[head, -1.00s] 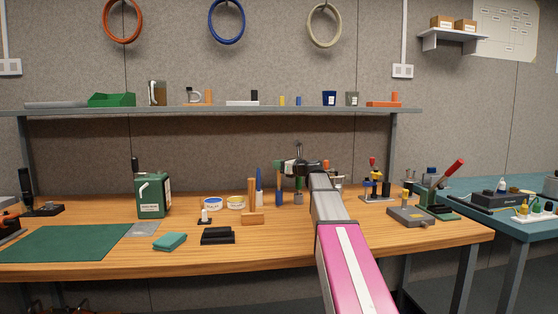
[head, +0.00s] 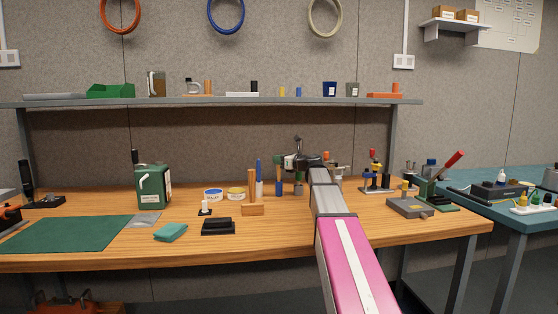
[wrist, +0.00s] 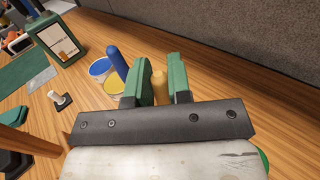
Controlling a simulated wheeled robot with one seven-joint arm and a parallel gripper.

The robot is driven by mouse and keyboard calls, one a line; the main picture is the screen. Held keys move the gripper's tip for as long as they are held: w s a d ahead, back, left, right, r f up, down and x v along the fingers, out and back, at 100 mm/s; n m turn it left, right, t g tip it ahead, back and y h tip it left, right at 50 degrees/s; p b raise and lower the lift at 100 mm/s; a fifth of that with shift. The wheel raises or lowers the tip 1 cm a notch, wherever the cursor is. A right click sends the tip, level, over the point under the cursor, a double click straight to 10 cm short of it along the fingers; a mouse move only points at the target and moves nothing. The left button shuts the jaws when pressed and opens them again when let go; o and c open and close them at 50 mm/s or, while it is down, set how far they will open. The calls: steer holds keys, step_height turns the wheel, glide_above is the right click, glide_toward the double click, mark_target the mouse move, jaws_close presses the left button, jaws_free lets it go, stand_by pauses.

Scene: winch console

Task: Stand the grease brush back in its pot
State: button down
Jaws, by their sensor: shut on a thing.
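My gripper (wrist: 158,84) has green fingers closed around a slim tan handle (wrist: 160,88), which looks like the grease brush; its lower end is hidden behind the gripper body. In the head view my gripper (head: 284,162) is over the back middle of the bench. An upright blue-handled thing (head: 259,175) stands to the left, and also shows left of the fingers in the wrist view (wrist: 118,60).
A blue-labelled tin (head: 213,195) and a yellow one (head: 236,193) stand left of the gripper. A wooden block stand (head: 253,210) is in front. A green can (head: 153,187) is further left. A lever tool (head: 375,180) stands right.

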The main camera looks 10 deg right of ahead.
steer(key=shift+f, duration=0.15)
steer(key=c, duration=1)
jaws_free()
steer(key=shift+s+d, duration=0.1)
steer(key=v, duration=1)
steer(key=shift+s+d, duration=0.2)
